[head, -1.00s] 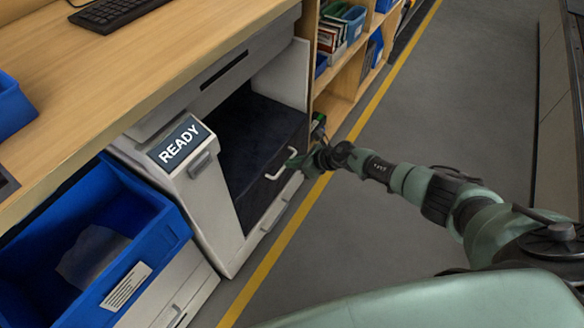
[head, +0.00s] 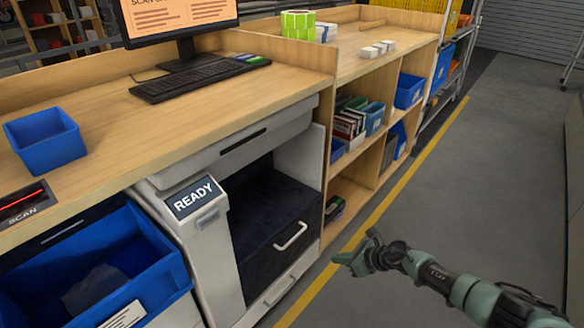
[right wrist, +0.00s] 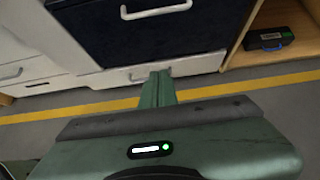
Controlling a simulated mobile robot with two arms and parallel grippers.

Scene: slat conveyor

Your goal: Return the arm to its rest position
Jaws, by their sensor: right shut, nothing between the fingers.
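My right gripper (head: 350,260) is in the lower right of the head view, over the floor by the yellow line and apart from the cabinet. In the right wrist view its fingers (right wrist: 160,76) are together with nothing between them. The dark drawer (head: 280,245) with a white handle (head: 291,236) is in front of it, to the left in the head view. The handle also shows at the top of the right wrist view (right wrist: 156,13), clear of the fingers. My left gripper is not in view.
A blue bin (head: 150,262) stands at the lower left beside the READY panel (head: 195,198). Wooden shelves (head: 350,205) hold books and blue boxes. A dark case (right wrist: 270,38) lies on the bottom shelf. The grey floor (head: 480,170) right of the yellow line is clear.

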